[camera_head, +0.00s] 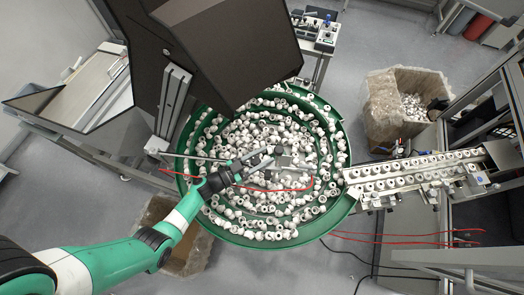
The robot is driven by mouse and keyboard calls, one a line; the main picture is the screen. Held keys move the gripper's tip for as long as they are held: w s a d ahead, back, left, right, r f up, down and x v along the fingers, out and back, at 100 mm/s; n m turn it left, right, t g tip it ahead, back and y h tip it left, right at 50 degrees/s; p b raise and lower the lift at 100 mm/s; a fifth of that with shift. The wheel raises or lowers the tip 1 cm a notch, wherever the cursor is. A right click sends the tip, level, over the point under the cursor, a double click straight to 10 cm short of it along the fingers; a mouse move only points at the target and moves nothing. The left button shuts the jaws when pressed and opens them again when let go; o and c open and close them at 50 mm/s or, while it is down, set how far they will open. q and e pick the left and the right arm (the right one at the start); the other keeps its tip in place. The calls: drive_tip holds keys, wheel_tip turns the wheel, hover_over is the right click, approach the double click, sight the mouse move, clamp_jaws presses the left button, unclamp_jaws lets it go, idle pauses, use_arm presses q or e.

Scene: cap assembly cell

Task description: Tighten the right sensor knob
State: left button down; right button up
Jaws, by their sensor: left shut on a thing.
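The green bowl feeder (335,215) fills the middle of the view, full of white caps (265,215). A small grey sensor bracket (285,161) sits over the middle of the bowl, with a thin rod and a red cable near it. My left gripper (270,159) reaches in from the lower left, over the caps. Its fingers are shut at the bracket, on what appears to be the right sensor knob. The knob is small and mostly hidden by the fingers, so its seating cannot be told. My right gripper is out of view.
A large dark hopper (230,45) hangs over the back of the bowl. A cap-lined track (415,172) leads off right. A bin (400,105) stands at the back right, and a control box (318,30) on a stand at the back. Red cables cross the bowl.

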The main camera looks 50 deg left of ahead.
use_arm(q)
drive_tip(key=shift+r+h, duration=0.15)
drive_tip(key=shift+h, duration=0.15)
drive_tip(key=shift+c, duration=1.9)
unclamp_jaws()
drive_tip(key=shift+m, duration=0.3)
drive_tip(key=shift+s, duration=0.1)
